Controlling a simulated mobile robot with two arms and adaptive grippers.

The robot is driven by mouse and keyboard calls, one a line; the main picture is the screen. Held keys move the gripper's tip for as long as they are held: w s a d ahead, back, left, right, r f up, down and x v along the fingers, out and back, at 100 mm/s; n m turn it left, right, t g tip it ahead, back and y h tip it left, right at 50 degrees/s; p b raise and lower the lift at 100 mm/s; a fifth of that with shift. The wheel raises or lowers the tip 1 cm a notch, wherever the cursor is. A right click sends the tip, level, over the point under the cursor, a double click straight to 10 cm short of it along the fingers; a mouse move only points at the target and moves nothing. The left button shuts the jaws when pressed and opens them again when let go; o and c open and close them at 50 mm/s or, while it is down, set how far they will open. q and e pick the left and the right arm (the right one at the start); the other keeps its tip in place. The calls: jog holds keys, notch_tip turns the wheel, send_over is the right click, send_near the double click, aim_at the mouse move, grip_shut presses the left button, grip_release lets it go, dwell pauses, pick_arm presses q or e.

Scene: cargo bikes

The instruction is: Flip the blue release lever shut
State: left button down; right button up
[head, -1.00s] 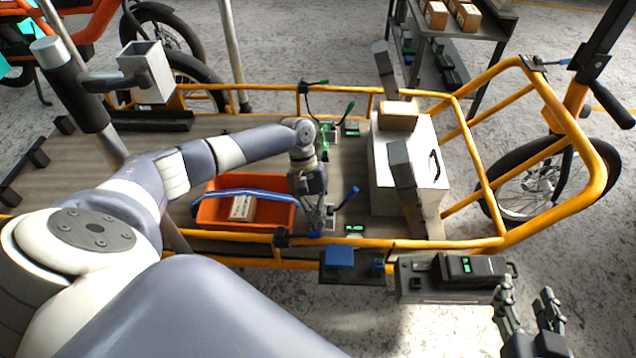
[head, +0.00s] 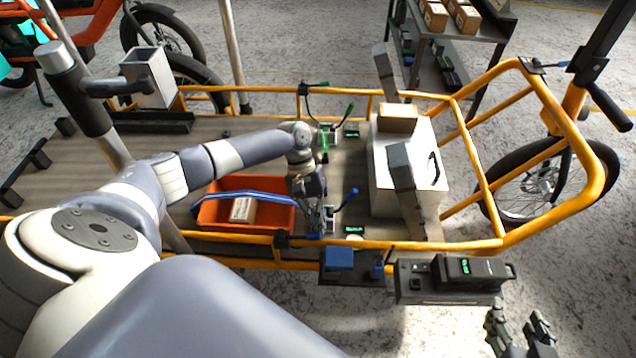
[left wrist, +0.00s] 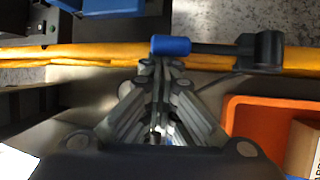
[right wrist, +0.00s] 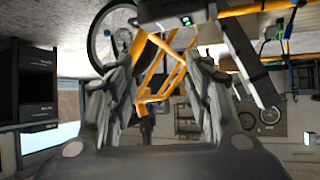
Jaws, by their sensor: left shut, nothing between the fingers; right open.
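A blue-tipped lever (head: 314,236) lies along the near yellow rail, its black shaft running to a black clamp (head: 281,240). In the left wrist view its blue end (left wrist: 171,46) is just beyond my fingertips; contact is unclear. Another blue-handled lever (head: 348,198) sticks up at an angle from the deck, right of my left gripper. My left gripper (head: 316,226) is shut and empty, pointing down by the rail; its closed fingers show in the left wrist view (left wrist: 160,68). My right gripper (head: 520,322) is open and empty, outside the bike at lower right.
An orange tote (head: 212,213) with a small box and blue strap stands left of my left gripper. A white box (head: 385,185) stands to the right. Green-handled levers (head: 345,113) are at the far side. A black device (head: 470,270) sits outside the near rail.

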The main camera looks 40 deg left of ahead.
pick_arm(q)
jog(key=s+a+r+m+t+h+p, duration=0.2)
jog(key=a+r+t+h+p, duration=0.1)
jog(key=r+h, duration=0.3)
jog(key=shift+r+h+p, duration=0.4)
jog(key=shift+r+p, duration=0.25)
jog(key=shift+p, duration=0.25)
pick_arm(e)
jog(key=s+d+f+g+h, duration=0.1)
jog(key=s+d+f+g, duration=0.1)
jog(key=s, duration=0.4)
jog(key=s+d+f+g+h, duration=0.1)
jog(key=s+d+f+g, duration=0.1)
jog(key=s+g, duration=0.3)
jog(key=shift+s+d+f+g, duration=0.3)
jog(key=shift+s+f, duration=0.1)
jog(key=shift+s, duration=0.75)
pick_arm(q)
jog(key=shift+a, duration=0.15)
jog(key=shift+s, duration=0.1)
pick_arm(e)
jog(key=shift+w+f, duration=0.1)
jog(key=shift+f, duration=0.05)
